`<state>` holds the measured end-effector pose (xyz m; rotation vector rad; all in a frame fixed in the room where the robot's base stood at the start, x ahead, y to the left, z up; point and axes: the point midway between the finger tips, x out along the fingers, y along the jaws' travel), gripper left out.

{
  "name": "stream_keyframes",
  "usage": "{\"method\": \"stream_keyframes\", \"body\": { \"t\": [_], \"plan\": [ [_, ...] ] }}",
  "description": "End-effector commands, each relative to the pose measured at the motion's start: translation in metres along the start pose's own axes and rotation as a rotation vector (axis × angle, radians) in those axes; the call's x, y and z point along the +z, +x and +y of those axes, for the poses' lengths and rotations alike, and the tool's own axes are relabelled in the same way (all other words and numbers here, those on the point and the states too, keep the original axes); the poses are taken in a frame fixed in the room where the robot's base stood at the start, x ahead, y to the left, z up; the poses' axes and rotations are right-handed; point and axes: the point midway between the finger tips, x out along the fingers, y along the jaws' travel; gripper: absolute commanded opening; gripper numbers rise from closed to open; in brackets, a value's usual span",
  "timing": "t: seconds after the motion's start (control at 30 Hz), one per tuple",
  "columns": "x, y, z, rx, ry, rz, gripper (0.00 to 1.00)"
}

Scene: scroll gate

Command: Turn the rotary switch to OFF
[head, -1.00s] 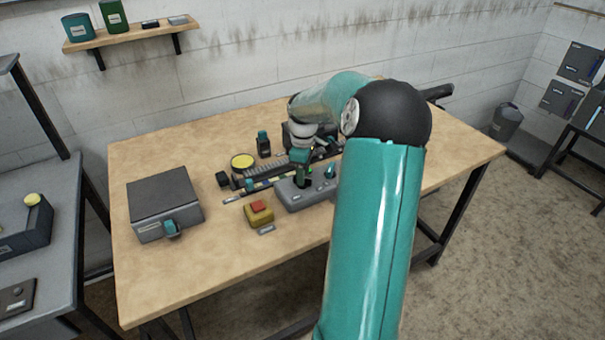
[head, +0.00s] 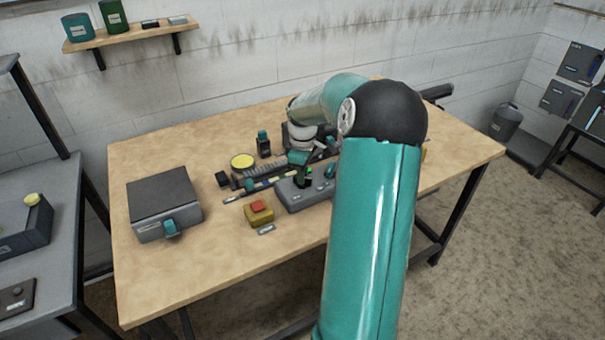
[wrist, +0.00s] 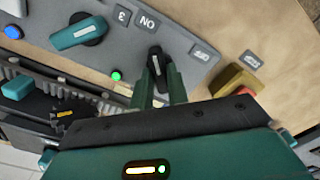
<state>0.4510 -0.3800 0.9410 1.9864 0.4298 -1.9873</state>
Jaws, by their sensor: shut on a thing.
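The grey control box (head: 290,202) sits on the wooden table, partly covered by my arm in the head view. In the wrist view the box (wrist: 185,60) carries a black rotary switch (wrist: 156,62) with a pale pointer line. The ON label (wrist: 147,23) lies just above the switch, and another label (wrist: 205,52), hard to read, lies to its right. The pointer line points roughly up toward ON. My gripper (wrist: 159,78) is shut on the switch, one finger on each side. In the head view my gripper (head: 304,172) is over the box.
A teal knob (wrist: 78,32), a blue light (wrist: 13,32) and a green light (wrist: 116,76) are on the same box. A yellow block with a red button (head: 259,212) stands close by. A grey case (head: 164,205) is at left. The table's front is clear.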

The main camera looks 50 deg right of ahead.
Motion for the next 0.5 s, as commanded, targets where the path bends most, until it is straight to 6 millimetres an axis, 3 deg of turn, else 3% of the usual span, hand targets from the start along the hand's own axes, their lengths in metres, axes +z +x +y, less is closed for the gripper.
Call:
{"method": "stream_keyframes", "body": {
  "t": [0.5],
  "plan": [
    [-0.0017, -0.0014, 0.0001, 0.004, 0.387, 0.002, 0.0]
  ]
}}
